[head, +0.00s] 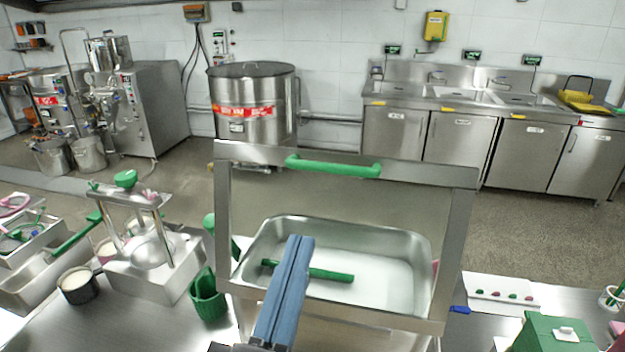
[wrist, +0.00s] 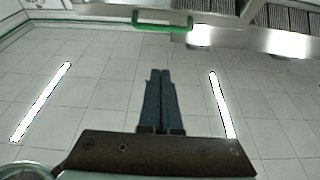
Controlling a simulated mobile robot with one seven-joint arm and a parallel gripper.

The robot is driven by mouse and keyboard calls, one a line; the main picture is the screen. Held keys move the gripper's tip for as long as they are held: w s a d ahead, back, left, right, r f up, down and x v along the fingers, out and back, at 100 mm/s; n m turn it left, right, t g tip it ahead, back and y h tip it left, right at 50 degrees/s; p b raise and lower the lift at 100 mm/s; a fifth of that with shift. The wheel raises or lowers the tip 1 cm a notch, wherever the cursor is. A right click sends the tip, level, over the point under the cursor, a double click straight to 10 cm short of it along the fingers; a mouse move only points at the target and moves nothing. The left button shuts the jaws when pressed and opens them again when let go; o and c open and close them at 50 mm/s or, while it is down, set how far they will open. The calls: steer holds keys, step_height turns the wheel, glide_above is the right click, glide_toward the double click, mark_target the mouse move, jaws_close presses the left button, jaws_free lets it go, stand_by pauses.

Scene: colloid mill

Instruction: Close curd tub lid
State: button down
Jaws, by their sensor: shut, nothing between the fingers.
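The curd tub (head: 428,272) is a steel pan with white contents at front centre of the head view. Its lid (head: 462,215) is a steel frame around a see-through middle. It stands raised, with a green handle (head: 333,166) along its top edge. The handle also shows at the top of the wrist view (wrist: 162,27). My gripper (head: 301,240) has blue fingers, shut and empty, pointing upward in front of the tub, below and left of the handle. In the wrist view the shut fingers (wrist: 161,75) point toward the handle, apart from it. My fingers hide part of the tub.
A green bar (head: 330,274) appears in the tub area. A steel press (head: 150,260) and a green cup (head: 207,297) stand left. A green box (head: 552,335) and a white tray (head: 502,292) are right. The air around the raised handle looks clear.

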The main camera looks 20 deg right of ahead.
steer(key=f+b+x, duration=0.2)
steer(key=x, duration=1)
steer(key=shift+w+d+f+b, duration=0.3)
steer(key=shift+w+d, duration=0.1)
steer(key=shift+w, duration=0.25)
